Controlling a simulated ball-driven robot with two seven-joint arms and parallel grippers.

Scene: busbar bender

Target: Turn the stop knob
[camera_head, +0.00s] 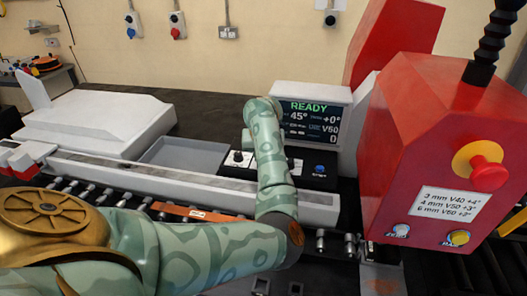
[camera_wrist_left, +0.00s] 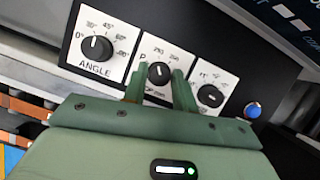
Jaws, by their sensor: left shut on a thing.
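The control panel shows in the wrist view with three black knobs on white plates. The middle one, the stop knob (camera_wrist_left: 158,72), has a plate whose lettering is partly covered and shows 250 at its top. My left gripper (camera_wrist_left: 160,88) has its fingers on either side of this knob and is shut on it. In the head view my left arm covers the stop knob and the fingertips. The angle knob (camera_wrist_left: 97,47) is to the left and a third knob (camera_wrist_left: 210,95) to the right. My right gripper is in neither view.
A blue button (camera_wrist_left: 253,110) sits right of the knobs. The display (camera_head: 310,118) above the panel reads READY, 45°, +0°, V60 and 0. A red machine housing (camera_head: 420,130) with an emergency stop (camera_head: 489,174) stands at right. A grey tray (camera_head: 175,158) lies left of the panel.

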